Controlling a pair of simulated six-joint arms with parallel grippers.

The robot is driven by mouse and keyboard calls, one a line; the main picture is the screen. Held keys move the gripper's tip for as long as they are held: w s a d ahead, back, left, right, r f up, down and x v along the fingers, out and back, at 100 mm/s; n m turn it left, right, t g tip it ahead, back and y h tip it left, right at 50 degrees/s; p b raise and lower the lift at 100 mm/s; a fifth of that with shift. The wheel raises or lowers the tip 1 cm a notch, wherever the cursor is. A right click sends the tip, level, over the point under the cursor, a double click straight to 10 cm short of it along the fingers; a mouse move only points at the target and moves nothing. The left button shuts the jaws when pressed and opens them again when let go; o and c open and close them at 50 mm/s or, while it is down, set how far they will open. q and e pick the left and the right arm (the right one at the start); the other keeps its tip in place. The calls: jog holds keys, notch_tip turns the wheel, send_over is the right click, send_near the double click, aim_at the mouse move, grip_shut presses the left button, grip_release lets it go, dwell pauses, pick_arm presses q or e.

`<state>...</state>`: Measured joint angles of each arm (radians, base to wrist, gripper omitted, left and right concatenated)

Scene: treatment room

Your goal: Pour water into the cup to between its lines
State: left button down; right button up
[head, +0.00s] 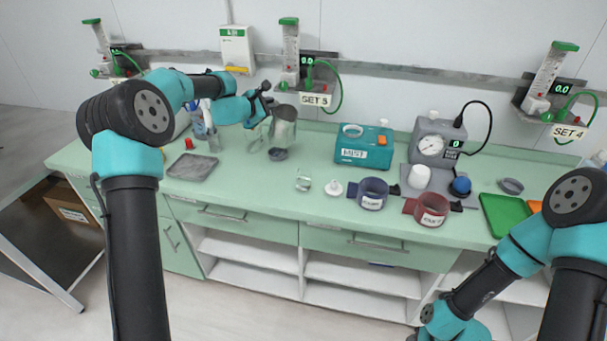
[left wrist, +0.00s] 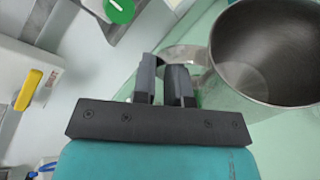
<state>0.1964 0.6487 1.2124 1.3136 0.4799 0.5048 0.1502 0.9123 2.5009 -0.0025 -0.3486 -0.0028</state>
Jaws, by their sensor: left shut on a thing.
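A grey metal jug (head: 284,128) is at the back left of the counter in the head view. My left gripper (head: 265,103) is shut on its handle, on the jug's left side. The left wrist view shows the fingers (left wrist: 170,72) closed around the handle and the wide jug mouth (left wrist: 268,55) beside them; no water can be made out inside. A small clear cup (head: 303,181) stands near the counter's front middle, to the right of and nearer than the jug. Its lines and contents are too small to read. My right gripper is out of view, though its arm shows at lower right.
A dark round piece (head: 277,154) lies just below the jug. A grey tray (head: 192,167) is at left. A white lidded piece (head: 333,189), a blue cuff (head: 372,194) and a red cuff (head: 432,210) stand right of the cup. A teal box (head: 364,147) stands behind.

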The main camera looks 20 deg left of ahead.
pick_arm(q)
jog(key=shift+w+a+f+n+g+h, duration=0.15)
jog(key=shift+w+a+n+g, duration=0.25)
jog(key=shift+w+a+n, duration=0.15)
jog(key=shift+w+a+f+n+g+h, duration=0.15)
jog(key=shift+w+a+n+g, duration=0.25)
jog(key=shift+n, duration=0.25)
jog(key=shift+s, duration=0.1)
